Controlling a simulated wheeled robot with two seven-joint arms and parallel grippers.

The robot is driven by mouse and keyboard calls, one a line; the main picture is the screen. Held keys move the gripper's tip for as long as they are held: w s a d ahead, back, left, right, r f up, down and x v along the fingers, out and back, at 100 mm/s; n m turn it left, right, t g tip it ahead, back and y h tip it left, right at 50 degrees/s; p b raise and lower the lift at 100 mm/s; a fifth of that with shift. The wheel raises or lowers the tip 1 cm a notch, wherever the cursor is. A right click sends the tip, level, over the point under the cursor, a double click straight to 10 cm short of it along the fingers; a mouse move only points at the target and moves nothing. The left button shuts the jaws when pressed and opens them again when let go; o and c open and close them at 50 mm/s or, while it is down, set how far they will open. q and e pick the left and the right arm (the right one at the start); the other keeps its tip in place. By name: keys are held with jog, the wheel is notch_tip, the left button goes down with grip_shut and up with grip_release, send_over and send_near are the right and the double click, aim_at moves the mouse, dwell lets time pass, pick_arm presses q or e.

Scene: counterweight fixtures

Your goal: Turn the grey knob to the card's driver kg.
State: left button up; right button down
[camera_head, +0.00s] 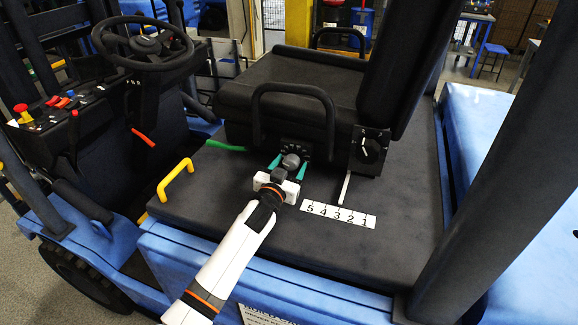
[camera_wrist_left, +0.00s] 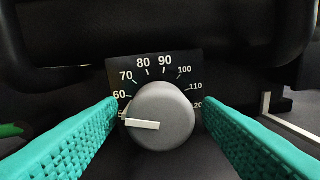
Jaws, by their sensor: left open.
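The grey knob (camera_wrist_left: 168,112) sits on a black dial plate (camera_wrist_left: 190,68) with white numbers from about 60 at the left to 120 at the right. Its white pointer (camera_wrist_left: 140,124) points left, a little below the 60 mark. In the head view the knob (camera_head: 291,160) is on the front of the seat base. My left gripper (camera_wrist_left: 160,108) has teal fingers open on either side of the knob, with visible gaps; it also shows in the head view (camera_head: 289,167). A white printed label (camera_head: 262,316) is cut off at the bottom edge; its text is unreadable. My right gripper is out of view.
A white lever (camera_head: 344,188) stands near a strip numbered 5 to 1 (camera_head: 340,215). A green lever (camera_head: 226,146) and yellow handle (camera_head: 175,180) lie left. A black grab bar (camera_head: 292,88) arches above the dial.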

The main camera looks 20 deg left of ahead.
pick_arm(q)
jog(key=shift+c, duration=1)
jog(key=c, duration=0.8)
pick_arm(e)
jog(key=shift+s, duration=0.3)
pick_arm(q)
jog(key=m, duration=0.4)
jog(key=shift+m, duration=0.3)
jog(key=m, duration=0.4)
jog(key=shift+p, duration=0.35)
jog(key=m, duration=0.4)
jog(key=shift+r+m, duration=0.1)
jog(key=shift+m, duration=0.3)
jog(key=shift+m+y+p, duration=0.3)
jog(key=shift+m+p, duration=0.15)
jog(key=shift+m, duration=1.55)
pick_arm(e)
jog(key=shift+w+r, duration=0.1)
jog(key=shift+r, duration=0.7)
